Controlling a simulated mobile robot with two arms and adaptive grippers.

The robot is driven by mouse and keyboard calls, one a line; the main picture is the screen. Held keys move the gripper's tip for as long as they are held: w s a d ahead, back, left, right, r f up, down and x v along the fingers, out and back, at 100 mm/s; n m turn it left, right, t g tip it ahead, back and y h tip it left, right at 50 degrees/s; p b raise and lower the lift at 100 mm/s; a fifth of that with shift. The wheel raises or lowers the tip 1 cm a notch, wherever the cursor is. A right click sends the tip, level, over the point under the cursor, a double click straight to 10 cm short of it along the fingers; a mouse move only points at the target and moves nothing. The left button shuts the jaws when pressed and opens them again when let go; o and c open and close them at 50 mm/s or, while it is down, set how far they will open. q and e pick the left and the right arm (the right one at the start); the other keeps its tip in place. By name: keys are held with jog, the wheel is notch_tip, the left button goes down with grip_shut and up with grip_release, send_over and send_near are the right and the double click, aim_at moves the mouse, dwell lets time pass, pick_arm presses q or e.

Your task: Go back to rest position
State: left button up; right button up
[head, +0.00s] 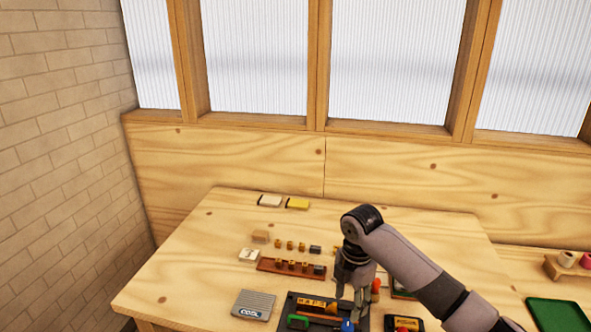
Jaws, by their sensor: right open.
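My right gripper (350,290) is open, fingers pointing down, above the right part of a dark tool tray (284,314) on the wooden table (190,262). I see nothing between its fingers. Its arm comes in from the lower right and hides part of the table. My left gripper is out of view. Foil rolls cannot be clearly told apart here; two small rolls, one pink (567,259) and one pale, stand on a wooden holder (556,271) at the far right.
A brown rack (268,265) with small cylinders lies behind the tray. White (270,200) and yellow (297,203) blocks lie at the back. A green tray (558,315) is at the right. The table's left side is clear.

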jog(key=s+a+f+m+t+y, duration=0.1)
jog(key=s+a+f+m, duration=0.35)
jog(key=s, duration=0.35)
jog(key=s+a+f+m+y, duration=0.1)
jog(key=s+a+f+m, duration=0.2)
jog(key=s+f, duration=0.35)
jog(key=s+d+r+m+t+h, duration=0.1)
jog(key=s+d+m, duration=0.55)
jog(key=s, duration=0.25)
jog(key=s+d+r+m+t+h, duration=0.1)
jog(key=s+d+m+t, duration=0.1)
jog(key=s+d+m, duration=0.45)
jog(key=s+a+f+g+b, duration=0.1)
jog(key=s+f+b, duration=0.1)
jog(key=f, duration=1.3)
jog(key=s+a+f+g+b, duration=0.1)
jog(key=f+b, duration=0.1)
jog(key=f, duration=1.2)
jog(key=s+d+f+b, duration=0.1)
jog(key=s+f, duration=0.7)
jog(key=f, duration=0.2)
jog(key=s+d+f+g+b, duration=0.1)
jog(key=s+d+f+b, duration=0.1)
jog(key=s+f, duration=0.7)
notch_tip(320, 180, down, 2)
jog(key=shift+s+d+f+m+b, duration=0.1)
jog(key=shift+s+d+m+b, duration=0.1)
jog(key=shift+d+m+b, duration=0.15)
